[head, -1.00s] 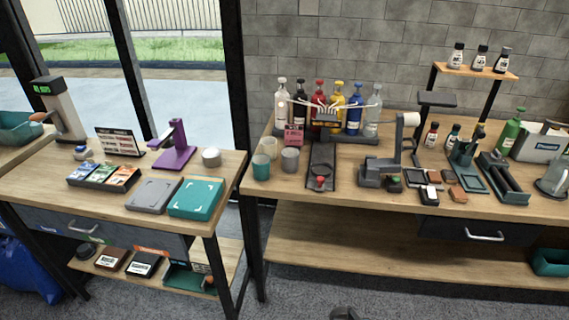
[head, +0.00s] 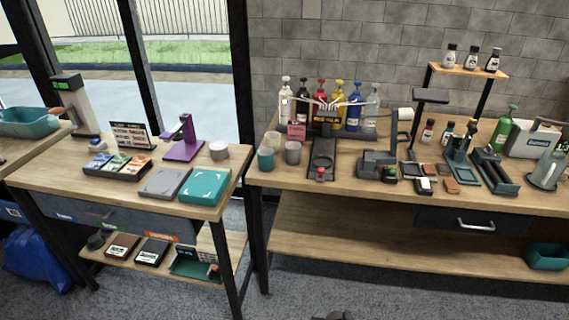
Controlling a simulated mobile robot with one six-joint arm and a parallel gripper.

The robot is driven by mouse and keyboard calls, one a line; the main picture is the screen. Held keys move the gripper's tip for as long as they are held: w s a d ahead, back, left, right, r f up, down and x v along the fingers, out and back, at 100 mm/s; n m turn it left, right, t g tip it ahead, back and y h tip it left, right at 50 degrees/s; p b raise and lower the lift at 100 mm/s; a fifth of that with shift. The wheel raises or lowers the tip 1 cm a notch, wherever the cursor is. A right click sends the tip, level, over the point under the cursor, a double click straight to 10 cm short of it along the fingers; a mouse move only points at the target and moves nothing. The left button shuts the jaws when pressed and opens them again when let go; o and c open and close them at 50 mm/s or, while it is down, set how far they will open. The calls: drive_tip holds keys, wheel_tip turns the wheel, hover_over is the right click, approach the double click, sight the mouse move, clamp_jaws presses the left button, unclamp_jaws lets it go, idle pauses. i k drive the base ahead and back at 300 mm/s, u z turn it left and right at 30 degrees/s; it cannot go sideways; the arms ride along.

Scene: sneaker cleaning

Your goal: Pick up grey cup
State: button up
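The grey cup (head: 292,152) stands upright on the right wooden workbench, near its left end. A teal cup (head: 266,159) stands to its left and a pale cream cup (head: 272,141) stands behind, between the two. The dark tray with a red knob (head: 321,160) lies just right of the grey cup. My gripper is not clearly in view; only a small dark shape shows at the bottom edge, and I cannot tell what it is.
The right workbench (head: 300,180) holds several pump bottles (head: 353,112) behind the cups, and machines to the right. The left table (head: 100,185) carries a teal box (head: 204,187) and a purple stand (head: 183,142). A narrow gap separates the tables. Grey floor in front is clear.

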sight(293, 154)
drive_tip(key=z, duration=0.1)
drive_tip(key=k, duration=1.25)
drive_tip(key=u, duration=1.45)
drive_tip(key=i, duration=1)
drive_tip(key=u, duration=0.05)
